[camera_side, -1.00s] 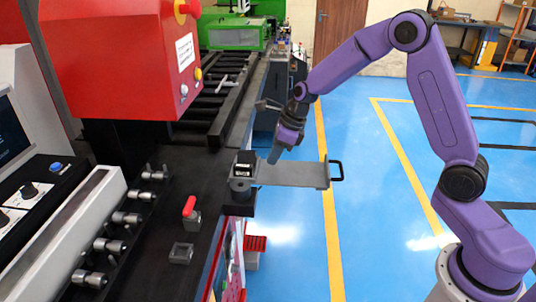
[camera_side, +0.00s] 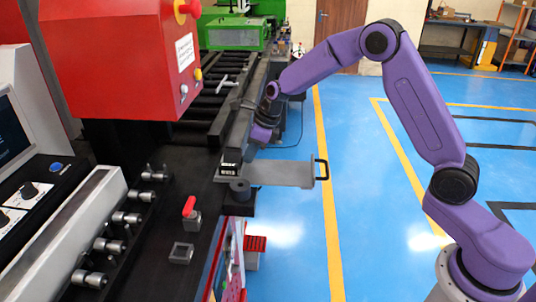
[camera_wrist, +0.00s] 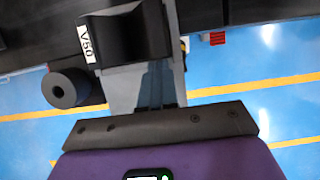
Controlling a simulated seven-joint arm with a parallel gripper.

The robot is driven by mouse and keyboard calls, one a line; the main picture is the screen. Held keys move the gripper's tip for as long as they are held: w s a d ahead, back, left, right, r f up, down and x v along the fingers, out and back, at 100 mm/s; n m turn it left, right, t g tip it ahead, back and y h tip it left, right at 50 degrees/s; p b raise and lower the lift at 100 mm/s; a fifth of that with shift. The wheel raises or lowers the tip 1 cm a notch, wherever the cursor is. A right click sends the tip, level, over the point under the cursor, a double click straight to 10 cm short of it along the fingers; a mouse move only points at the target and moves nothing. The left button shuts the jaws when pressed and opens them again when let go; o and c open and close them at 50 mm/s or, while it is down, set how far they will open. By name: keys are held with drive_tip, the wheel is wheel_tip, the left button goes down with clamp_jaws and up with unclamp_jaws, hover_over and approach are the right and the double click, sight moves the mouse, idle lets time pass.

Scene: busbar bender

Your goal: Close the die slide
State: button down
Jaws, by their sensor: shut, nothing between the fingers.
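The die slide (camera_side: 285,173) is a flat grey plate sticking out to the right from the dark bench, over the floor. Its black loop handle (camera_side: 322,170) is at the outer end. A black die block with a white label (camera_side: 229,169) sits at the inner end; in the wrist view the block (camera_wrist: 140,30) reads V50. My gripper (camera_side: 247,154) is low over the plate's inner part, on the handle side of the block. Its fingers (camera_wrist: 157,80) are together and empty, close to the block; whether they touch it I cannot tell. The slide plate also shows in the wrist view (camera_wrist: 122,92).
A dark round post (camera_wrist: 72,88) stands beside the block. A red-handled lever (camera_side: 191,211) and a small square frame (camera_side: 181,253) are on the bench (camera_side: 150,265). A red machine housing (camera_side: 115,60) rises at the left. Blue floor is open right of the slide.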

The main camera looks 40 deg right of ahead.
drive_tip(key=w+a, duration=0.6)
drive_tip(key=shift+w+a, duration=0.15)
drive_tip(key=shift+a, duration=0.1)
drive_tip(key=shift+f, duration=0.1)
